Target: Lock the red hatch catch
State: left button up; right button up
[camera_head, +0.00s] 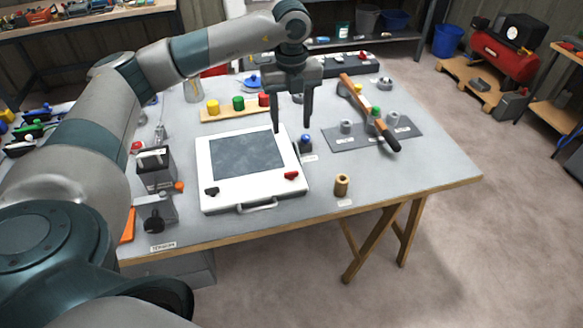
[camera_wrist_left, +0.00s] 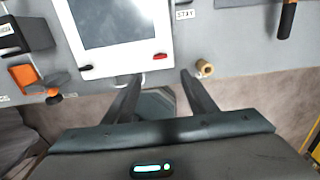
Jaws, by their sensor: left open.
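The white hatch (camera_head: 204,165) with a dark window lies on the grey table, a metal handle (camera_head: 258,206) on its front edge. The red hatch catch (camera_head: 291,176) is at its front right corner; it also shows in the left wrist view (camera_wrist_left: 160,56). A black catch (camera_head: 212,191) is at the front left corner. My left gripper (camera_head: 292,126) is open and empty, pointing down above the hatch's right side, apart from the red catch. In the left wrist view, its fingers (camera_wrist_left: 160,76) show below the hatch's front edge. My right gripper is not in view.
A wooden cylinder (camera_head: 341,185) stands right of the hatch. A hammer (camera_head: 368,110) lies across the grey mat (camera_head: 345,136) at the back right. Colored knobs stand on a wooden board (camera_head: 220,115) behind the hatch. Dark devices (camera_head: 156,168) stand to its left. The table's front right is clear.

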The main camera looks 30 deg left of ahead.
aim_at(291, 172)
pick_arm(q)
jog(key=shift+f, duration=0.1)
notch_tip(291, 172, down, 16)
jog(key=p, duration=0.5)
jog(key=shift+r, duration=0.2)
jog(key=shift+f, duration=0.8)
jog(key=c, duration=1.1)
